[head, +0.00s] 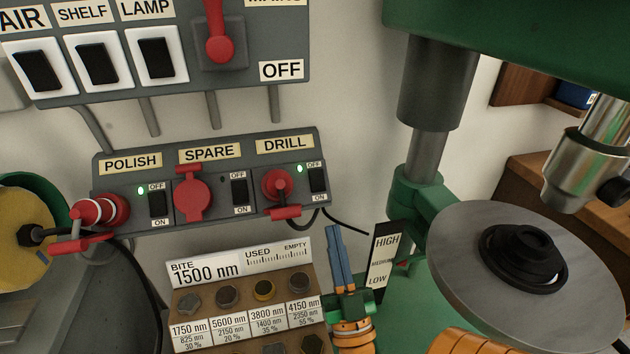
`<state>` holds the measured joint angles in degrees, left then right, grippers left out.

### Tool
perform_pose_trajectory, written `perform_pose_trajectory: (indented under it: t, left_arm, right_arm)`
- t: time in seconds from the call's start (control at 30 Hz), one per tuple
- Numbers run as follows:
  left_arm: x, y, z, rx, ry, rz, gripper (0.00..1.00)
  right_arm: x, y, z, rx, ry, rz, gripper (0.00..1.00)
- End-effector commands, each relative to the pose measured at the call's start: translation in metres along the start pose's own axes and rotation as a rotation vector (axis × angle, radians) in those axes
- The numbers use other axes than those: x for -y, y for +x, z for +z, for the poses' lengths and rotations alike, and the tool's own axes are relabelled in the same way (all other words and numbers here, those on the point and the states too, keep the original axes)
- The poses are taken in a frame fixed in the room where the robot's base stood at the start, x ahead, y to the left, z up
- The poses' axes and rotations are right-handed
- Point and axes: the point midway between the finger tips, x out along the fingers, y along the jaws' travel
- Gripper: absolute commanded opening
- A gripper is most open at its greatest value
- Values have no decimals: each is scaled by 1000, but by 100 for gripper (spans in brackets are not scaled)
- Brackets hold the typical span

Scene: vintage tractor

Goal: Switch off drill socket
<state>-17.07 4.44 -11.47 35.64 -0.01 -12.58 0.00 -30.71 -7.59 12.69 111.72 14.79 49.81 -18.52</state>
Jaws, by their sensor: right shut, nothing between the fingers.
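The drill socket (277,186) is red, under the DRILL label on the grey socket panel (115,184), with a plug in it and a black cable leading down. Its black rocker switch (318,180) stands to the right, with OFF above and ON below. A green light (300,169) beside the switch is lit. I cannot tell clearly which way the rocker is tilted. My right gripper (334,232), with blue fingers pointing up, is shut and empty, below and slightly right of the drill switch and apart from it in the picture. My left gripper is not in view.
A polish switch (158,204) with a lit green light and a spare switch (239,190) with a dark light sit further left. A bit rack (310,323) lies below the panel. The green drill press (420,195) and its round table (450,250) stand right.

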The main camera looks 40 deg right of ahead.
Motion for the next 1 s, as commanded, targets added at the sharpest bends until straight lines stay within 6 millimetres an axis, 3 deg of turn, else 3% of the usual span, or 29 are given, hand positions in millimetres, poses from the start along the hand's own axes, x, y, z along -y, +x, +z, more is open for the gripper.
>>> perform_pose_trajectory:
  t: [0.23,0.67,0.8,1.0]
  left_arm:
    - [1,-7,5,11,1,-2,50]
    - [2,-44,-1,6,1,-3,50]
    - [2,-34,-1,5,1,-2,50]
    - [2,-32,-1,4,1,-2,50]
  right_arm:
    - [1,13,-2,0,2,-2,0]
    - [1,105,-3,0,1,-3,0]
    - [1,106,26,3,1,-3,0]
    - [1,109,40,4,2,-2,0]
